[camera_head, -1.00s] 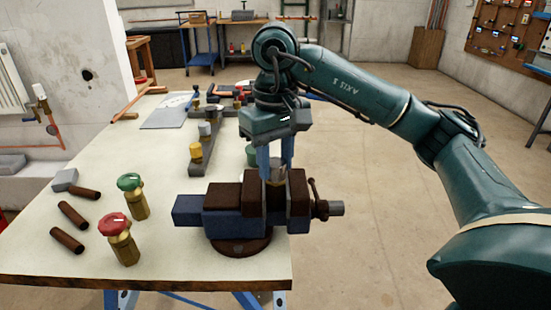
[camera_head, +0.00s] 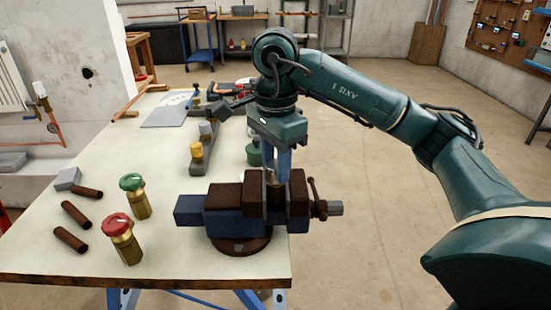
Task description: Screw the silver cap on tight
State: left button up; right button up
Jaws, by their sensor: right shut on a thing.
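My right gripper (camera_head: 276,172) points straight down over the vise (camera_head: 222,220). It is shut on the silver cap (camera_head: 269,177), which shows only as a small bright sliver between the blue fingers and the brown jaw. The cap sits at the gap between the vise jaws. The part under it is mostly hidden by the jaws and fingers, so I cannot tell how tightly the cap sits. My left gripper is not in view.
A green-topped valve (camera_head: 134,195) and a red-topped valve (camera_head: 121,238) stand left of the vise, near several brown rods (camera_head: 76,214). Behind, a grey rail (camera_head: 203,160) holds yellow and grey caps. The bench (camera_head: 150,262) has clear room at front left.

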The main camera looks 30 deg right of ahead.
jog(key=m, duration=0.5)
jog(key=shift+p, duration=0.3)
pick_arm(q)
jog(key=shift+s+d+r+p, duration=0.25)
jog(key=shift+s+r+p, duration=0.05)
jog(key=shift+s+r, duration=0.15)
pick_arm(e)
jog(key=m, duration=0.5)
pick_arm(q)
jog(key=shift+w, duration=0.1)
pick_arm(e)
jog(key=o, duration=0.8)
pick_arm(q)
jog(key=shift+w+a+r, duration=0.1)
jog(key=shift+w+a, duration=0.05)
pick_arm(e)
jog(key=shift+o, duration=0.8)
